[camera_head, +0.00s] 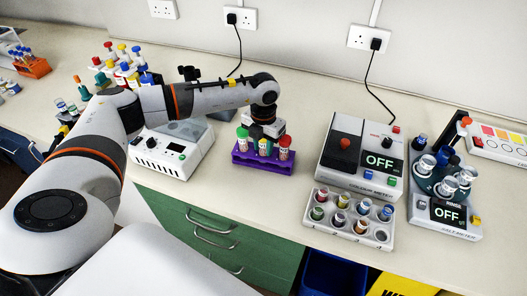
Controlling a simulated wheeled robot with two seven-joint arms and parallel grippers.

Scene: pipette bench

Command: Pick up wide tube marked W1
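A purple rack (258,166) stands on the bench near its front edge and holds three wide capped tubes. The left tube (242,141) has a green cap, the middle tube (264,149) has a green cap, and the right tube (284,149) has a red cap. Their markings are too small to read, so I cannot tell which is W1. My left gripper (257,133) points down at the rack, just behind or above the left and middle tubes. Its fingertips are partly hidden, and I cannot tell whether it touches a tube. My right gripper is out of view.
A white device (172,148) stands left of the rack, partly behind my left arm. On the right are a colour meter (343,152), a grey block (349,230) of small vials and another meter (447,216). The bench is clear between the rack and the colour meter.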

